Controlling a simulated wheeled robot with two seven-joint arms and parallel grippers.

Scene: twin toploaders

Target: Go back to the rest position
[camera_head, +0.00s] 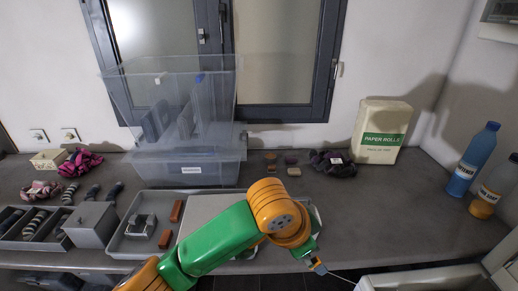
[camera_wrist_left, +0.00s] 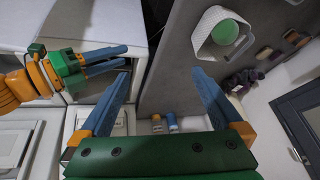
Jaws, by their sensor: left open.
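My left arm, green and orange, crosses the lower middle of the head view. Only a small blue-and-orange part of my left gripper (camera_head: 318,266) shows there, near the counter's front edge. In the left wrist view the left gripper (camera_wrist_left: 162,76) is open, its two blue fingers wide apart with nothing between them. My right gripper (camera_wrist_left: 106,60) shows at the upper left of that view, beside white appliances. Its blue fingers lie close together from this angle, and I cannot tell whether it is open. It is not in the head view.
The grey counter (camera_head: 400,205) holds a clear bin (camera_head: 190,170), a paper rolls pack (camera_head: 380,133), a blue bottle (camera_head: 472,160) and trays at left. A white basket (camera_wrist_left: 207,45) holds a green ball (camera_wrist_left: 225,32). A white appliance (camera_head: 425,279) stands at lower right.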

